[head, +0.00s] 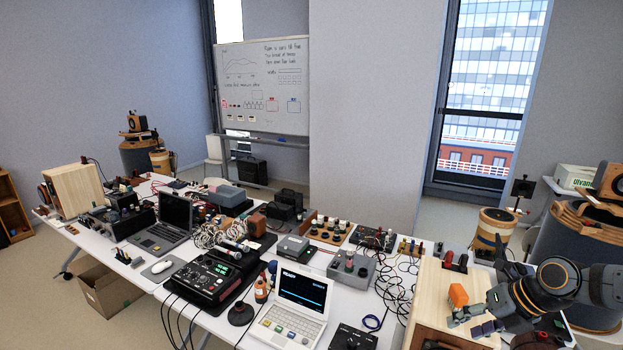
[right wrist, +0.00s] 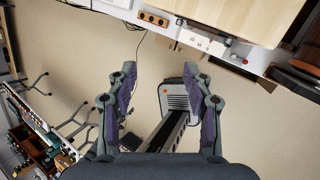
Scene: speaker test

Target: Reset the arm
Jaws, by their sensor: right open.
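My right gripper (head: 470,321) is at the right side of the head view, over the light wooden box (head: 431,290). An orange block (head: 458,295) shows right beside its fingertips; I cannot tell whether they touch. In the right wrist view the two fingers (right wrist: 164,98) are spread wide with nothing between them, and the floor shows below. My right arm (head: 555,286) reaches in from the right edge. My left arm and gripper do not show.
White tables (head: 207,322) are crowded with gear: a laptop (head: 165,222), a black recorder (head: 208,281), a white device with a screen (head: 298,300) and loose cables. A large speaker stand (head: 565,250) stands behind my right arm. Open floor (right wrist: 75,40) shows in the wrist view.

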